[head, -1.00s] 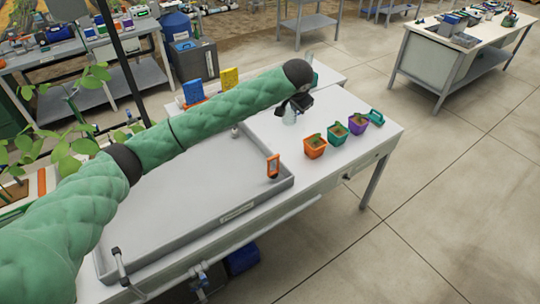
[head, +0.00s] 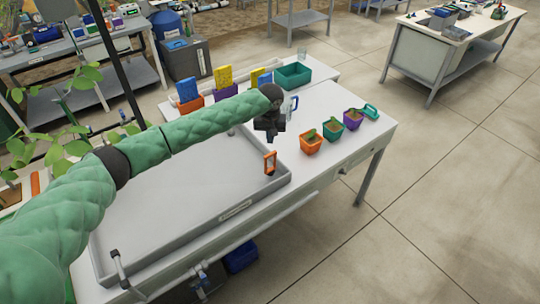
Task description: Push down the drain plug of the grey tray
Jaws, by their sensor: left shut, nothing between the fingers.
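The wide grey tray (head: 165,205) lies on the white bench, with a low rim and a label on its front wall. An upright orange frame-shaped piece (head: 270,162) with a dark foot stands at its right corner. A dark-topped pale fitting (head: 119,265) is at its front left corner. I cannot tell for certain which part is the drain plug; my left arm covers part of the tray's back side. My left gripper (head: 270,136) is shut and empty, pointing down above the tray's back right edge, behind the orange piece. My right gripper is not in view.
Orange, teal and purple pots (head: 332,130) with seedlings stand right of the tray, beside a green-handled item (head: 371,112). A clear jug (head: 290,105) is just behind my gripper. A teal bin (head: 293,75) and yellow and blue packs stand further back.

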